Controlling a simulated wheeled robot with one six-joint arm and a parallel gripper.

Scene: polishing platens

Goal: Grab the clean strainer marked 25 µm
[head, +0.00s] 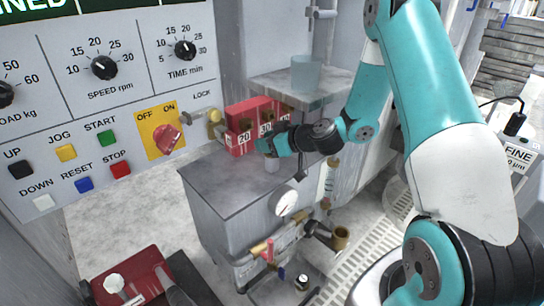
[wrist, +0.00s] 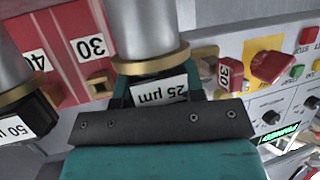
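The strainer marked 25 µm (wrist: 150,28) is a grey cylinder with a brass ring and a white label, seen upside down in the wrist view. Its label end lies between the two teal fingers of my gripper (wrist: 160,92), one close on each side. I cannot tell whether they press on it. In the head view my gripper (head: 268,146) is over the front of the grey cabinet, with a small pale cylinder below it. A second strainer, marked 50 µm (wrist: 20,115), is at the left of the wrist view, apart from my fingers.
A red block (wrist: 62,50) with number tags including 30 and 40 stands close by; it also shows on the grey cabinet (head: 225,185) in the head view. A clear beaker (head: 305,72) stands on a shelf above. A control panel (head: 110,120) is at left.

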